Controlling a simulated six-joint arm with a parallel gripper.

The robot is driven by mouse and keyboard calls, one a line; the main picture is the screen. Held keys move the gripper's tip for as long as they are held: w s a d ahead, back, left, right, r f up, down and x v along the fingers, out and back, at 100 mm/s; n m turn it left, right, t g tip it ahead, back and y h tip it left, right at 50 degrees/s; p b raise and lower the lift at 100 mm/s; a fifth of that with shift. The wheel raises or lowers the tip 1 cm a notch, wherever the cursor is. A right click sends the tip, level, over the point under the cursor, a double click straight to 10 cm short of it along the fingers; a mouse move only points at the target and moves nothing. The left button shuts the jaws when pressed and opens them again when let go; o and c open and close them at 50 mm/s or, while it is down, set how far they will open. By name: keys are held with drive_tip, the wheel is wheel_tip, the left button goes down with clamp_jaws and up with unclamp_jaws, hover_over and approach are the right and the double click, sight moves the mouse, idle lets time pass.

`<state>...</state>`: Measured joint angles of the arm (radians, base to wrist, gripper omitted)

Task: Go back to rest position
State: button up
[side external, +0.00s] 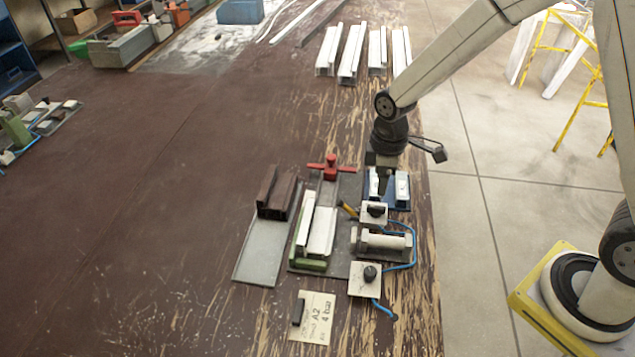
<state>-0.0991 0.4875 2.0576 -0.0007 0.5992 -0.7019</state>
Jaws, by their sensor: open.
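My gripper (384,182) points down at the right side of the bench, close above or at a small blue holder (398,204) with white pieces in it. Its fingertips are small and partly hidden against the holder, so I cannot tell whether they touch it. My gripper is open, and I see nothing held in it. To its left is a clamp fixture with a red handle (331,167), a white profile (321,232) and a green end block (308,264).
A brown channel piece (279,193) sits on a grey plate (262,250) at left. A pneumatic cylinder (385,242) with blue hose and a paper label (312,317) are nearer. White profiles (352,52) lie at the back. The bench's left middle (150,190) is clear.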

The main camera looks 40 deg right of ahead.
drive_tip(key=shift+s+d+r+m, duration=0.2)
drive_tip(key=shift+s+r+m, duration=0.1)
drive_tip(key=s+d+r+m+t, duration=0.1)
drive_tip(key=s+r+m, duration=0.1)
drive_tip(key=s+m, duration=0.2)
drive_tip(key=s+d+r+m+t, duration=0.1)
drive_tip(key=s+d+r+m, duration=0.1)
drive_tip(key=s+m, duration=0.2)
drive_tip(key=shift+s+d+r+m+t, duration=0.25)
drive_tip(key=shift+s+m+t, duration=0.05)
drive_tip(key=shift+s, duration=0.75)
